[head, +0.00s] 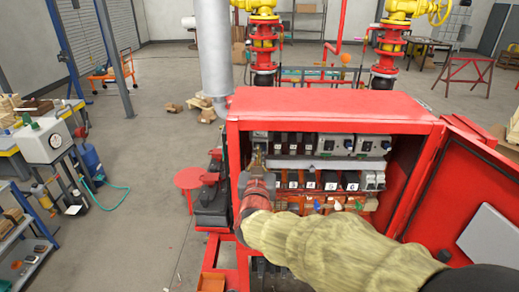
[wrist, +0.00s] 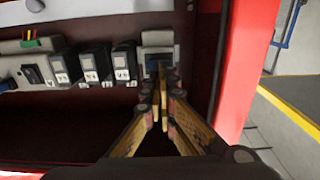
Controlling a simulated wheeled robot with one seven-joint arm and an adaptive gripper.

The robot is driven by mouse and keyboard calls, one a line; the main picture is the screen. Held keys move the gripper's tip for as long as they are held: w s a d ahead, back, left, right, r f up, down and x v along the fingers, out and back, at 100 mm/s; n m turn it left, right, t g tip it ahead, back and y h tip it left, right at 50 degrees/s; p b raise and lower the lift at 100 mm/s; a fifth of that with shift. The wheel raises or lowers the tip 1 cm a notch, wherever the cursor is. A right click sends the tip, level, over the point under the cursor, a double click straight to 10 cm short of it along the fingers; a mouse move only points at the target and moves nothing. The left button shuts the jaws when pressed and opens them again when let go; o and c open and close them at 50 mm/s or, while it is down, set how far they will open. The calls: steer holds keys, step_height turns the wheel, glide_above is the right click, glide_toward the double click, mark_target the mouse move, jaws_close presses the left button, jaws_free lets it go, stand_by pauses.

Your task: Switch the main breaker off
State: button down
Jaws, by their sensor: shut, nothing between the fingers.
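The open red cabinet (head: 330,104) holds two rows of switchgear. At the left end of its upper row is a grey-and-dark breaker (head: 259,136), which looks like the main breaker. In the wrist view this breaker (wrist: 158,42) is at the right end of the row. My gripper (head: 257,158) is inside the cabinet, its fingertips at the lower part of this breaker. In the wrist view my gripper (wrist: 163,72) is shut and empty, its tips overlapping the breaker's dark face. I cannot tell whether they touch it. The lever is hidden or too small to read.
Several black breakers (wrist: 90,68) stand beside it, with grey devices (head: 372,145) further right. A lower row has numbered black units (head: 330,181). The red side wall (wrist: 246,70) is close to my gripper. The cabinet door (head: 455,190) hangs open at right.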

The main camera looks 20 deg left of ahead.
steer(key=v, duration=0.6)
steer(key=shift+s, duration=0.25)
stand_by(0.6)
steer(key=shift+d, duration=0.15)
steer(key=s+d+f+g+b, duration=0.3)
steer(key=d+f+b, duration=0.25)
steer(key=d, duration=0.25)
steer(key=s+d+f+g+b, duration=0.3)
steer(key=d+f+b, duration=0.25)
steer(key=d, duration=0.35)
steer(key=s+d+f+m+g+h+b, duration=0.1)
steer(key=s+d+f+g+h+b, duration=0.1)
steer(key=s+d+f, duration=0.6)
steer(key=s+d+f+m+g+h+b, duration=0.1)
steer(key=s+d+f+b, duration=0.4)
steer(key=s, duration=0.8)
steer(key=d+f+g+h, duration=0.1)
steer(key=d+f+g, duration=0.1)
steer(key=d, duration=0.3)
steer(key=shift+d+f+m+g, duration=0.4)
steer(key=shift+f, duration=0.05)
